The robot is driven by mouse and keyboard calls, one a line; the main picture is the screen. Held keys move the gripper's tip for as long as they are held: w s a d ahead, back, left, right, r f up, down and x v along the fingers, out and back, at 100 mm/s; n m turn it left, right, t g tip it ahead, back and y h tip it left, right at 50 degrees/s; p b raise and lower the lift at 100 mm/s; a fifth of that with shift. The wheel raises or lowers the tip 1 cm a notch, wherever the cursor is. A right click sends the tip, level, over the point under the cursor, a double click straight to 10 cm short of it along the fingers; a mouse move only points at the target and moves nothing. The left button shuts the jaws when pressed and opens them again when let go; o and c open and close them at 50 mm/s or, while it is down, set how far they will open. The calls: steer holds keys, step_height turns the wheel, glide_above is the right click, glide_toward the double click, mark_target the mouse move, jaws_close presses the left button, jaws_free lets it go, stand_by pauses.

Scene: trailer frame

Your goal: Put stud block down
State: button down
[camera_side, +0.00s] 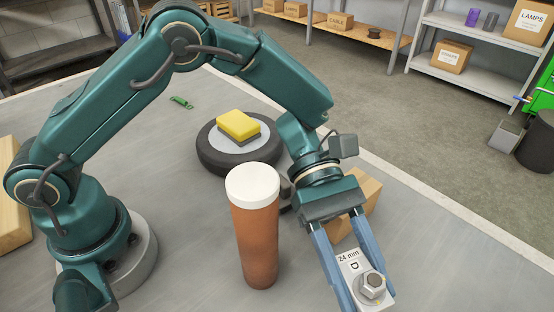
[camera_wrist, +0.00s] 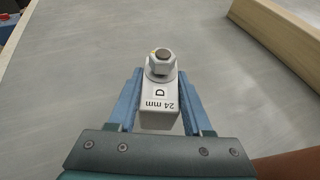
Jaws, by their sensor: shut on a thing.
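The stud block (camera_side: 350,266) is a light grey block marked "24 mm" and "D", with a metal stud and hex nut at one end. My gripper (camera_side: 355,300) has its blue fingers shut on the sides of the block, near the front right of the side view. In the wrist view the block (camera_wrist: 158,112) sits between the two fingers of my gripper (camera_wrist: 159,100), stud end pointing away from the palm. I cannot tell whether its underside touches the grey table (camera_wrist: 70,70).
An orange-brown cylinder with a white cap (camera_side: 256,235) stands left of my gripper. Behind it a yellow sponge (camera_side: 238,125) rests on a wheel (camera_side: 212,158). A green clip (camera_side: 181,102) lies farther back. The table left of the block is clear in the wrist view.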

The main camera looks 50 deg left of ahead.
mark_target(358, 308)
steer(key=shift+x, duration=0.8)
steer(key=shift+f, duration=2.1)
steer(key=shift+f, duration=0.1)
steer(key=shift+f, duration=0.5)
steer(key=shift+c, duration=1.6)
jaws_free()
